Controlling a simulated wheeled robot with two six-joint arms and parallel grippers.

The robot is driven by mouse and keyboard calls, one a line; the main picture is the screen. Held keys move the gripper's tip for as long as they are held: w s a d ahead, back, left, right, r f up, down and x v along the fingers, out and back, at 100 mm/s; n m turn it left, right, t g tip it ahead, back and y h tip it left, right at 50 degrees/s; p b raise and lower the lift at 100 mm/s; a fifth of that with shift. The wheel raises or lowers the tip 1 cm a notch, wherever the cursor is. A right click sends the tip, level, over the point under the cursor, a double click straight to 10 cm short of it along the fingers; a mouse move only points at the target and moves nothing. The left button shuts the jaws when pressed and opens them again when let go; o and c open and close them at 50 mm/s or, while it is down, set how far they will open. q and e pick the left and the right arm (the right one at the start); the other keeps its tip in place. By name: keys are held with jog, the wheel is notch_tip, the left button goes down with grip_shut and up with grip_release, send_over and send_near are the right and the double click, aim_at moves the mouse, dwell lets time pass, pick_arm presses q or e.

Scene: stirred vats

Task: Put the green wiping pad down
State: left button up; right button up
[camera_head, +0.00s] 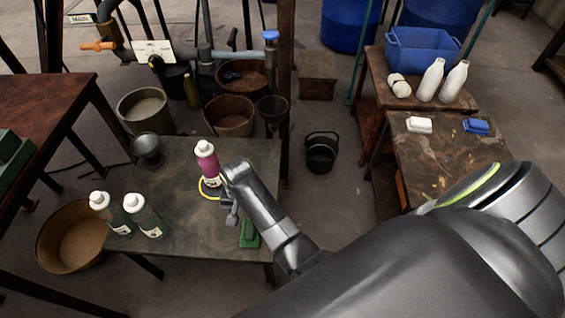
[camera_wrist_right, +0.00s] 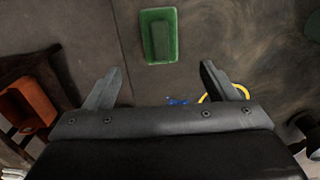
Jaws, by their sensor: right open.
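The green wiping pad (camera_head: 250,235) lies on the grey table (camera_head: 200,238) near its front right edge, just beyond my right gripper in the wrist view. It shows there as a green block (camera_wrist_right: 158,36) flat on the tabletop, clear of the fingers. My right gripper (camera_head: 231,208) is over the table beside the pad. Its two fingers (camera_wrist_right: 158,85) are spread apart with nothing between them. My left gripper is not in the head view.
A pink bottle (camera_head: 207,160) stands by a yellow ring (camera_head: 208,189) close to my right gripper. Two white-capped bottles (camera_head: 143,216) stand at the table's left. A metal funnel (camera_head: 148,150) is at the back left. A black bucket (camera_head: 321,152) stands on the floor to the right.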

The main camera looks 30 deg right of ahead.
jog(key=w+d+r+n+t, duration=0.3)
jog(key=w+d+r+t, duration=0.15)
jog(key=d+t, duration=0.45)
jog(key=s+d+f+n+g, duration=0.1)
jog(key=s+d+f+g, duration=0.1)
jog(key=s+f, duration=0.65)
jog(key=s+d+f+n+g, duration=0.15)
jog(key=s+f, duration=0.45)
jog(key=f, duration=0.6)
jog(key=s+d+f+g, duration=0.1)
jog(key=s+f, duration=0.3)
jog(key=s, duration=0.5)
jog(key=s+d+f+g, duration=0.2)
jog(key=s+f, duration=0.3)
jog(key=s, duration=0.4)
jog(key=s+d+f+g+h, duration=0.1)
jog(key=s+f, duration=0.3)
jog(key=s, duration=0.6)
jog(key=shift+d+f+n, duration=0.3)
jog(key=shift+d+n, duration=0.05)
